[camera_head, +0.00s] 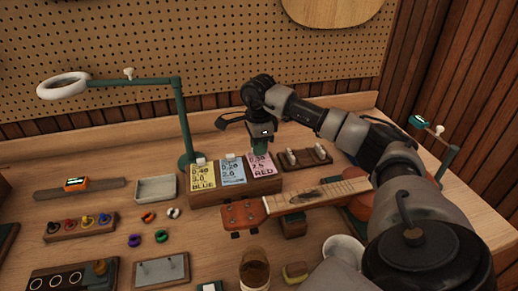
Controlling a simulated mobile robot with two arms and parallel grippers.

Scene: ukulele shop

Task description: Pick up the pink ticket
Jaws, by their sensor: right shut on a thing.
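The pink ticket (264,171), marked RED, stands at the right end of a wooden holder (236,190). A blue ticket (232,172) and a yellow ticket (202,176), marked BLUE, stand beside it to the left. My right gripper (259,151) reaches down from above and is shut on the top edge of the pink ticket. The fingers hide part of that edge. The ticket looks in line with the other two. My left gripper is not in view.
A ukulele neck (318,197) lies just in front and to the right of the holder. A green lamp post (184,120) rises behind it on the left. A small wooden rack (304,157) is close on the right, and a grey tray (155,188) on the left.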

